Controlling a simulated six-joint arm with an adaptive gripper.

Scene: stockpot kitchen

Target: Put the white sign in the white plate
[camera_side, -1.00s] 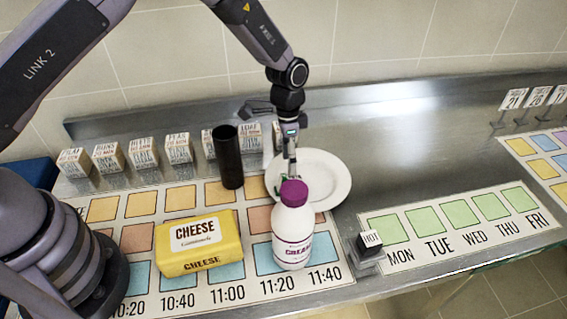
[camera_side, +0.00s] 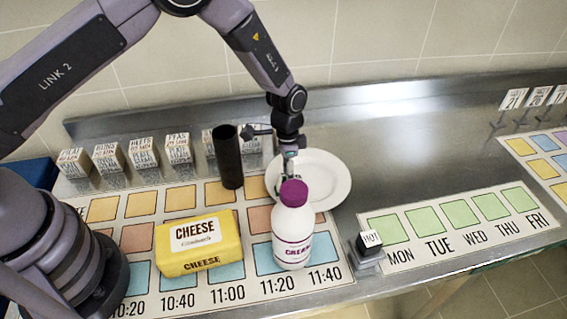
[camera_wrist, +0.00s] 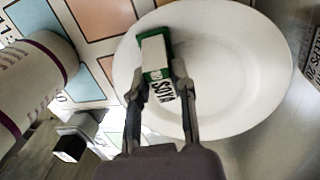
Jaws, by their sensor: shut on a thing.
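The white plate (camera_side: 335,183) lies on the steel counter behind the white bottle, and it fills much of the wrist view (camera_wrist: 240,75). My gripper (camera_wrist: 160,88) is shut on a small white and green block lettered "SOYA" (camera_wrist: 155,58), held over the left part of the plate. Whether the block touches the plate is unclear. In the side view my gripper (camera_side: 288,168) is low at the plate's left side, partly hidden behind the bottle cap. White signs with numbers (camera_side: 514,99) stand on small stands at the back right.
A white bottle with purple cap (camera_side: 293,232) stands close in front of my gripper. A black cylinder (camera_side: 229,160) stands to its left.

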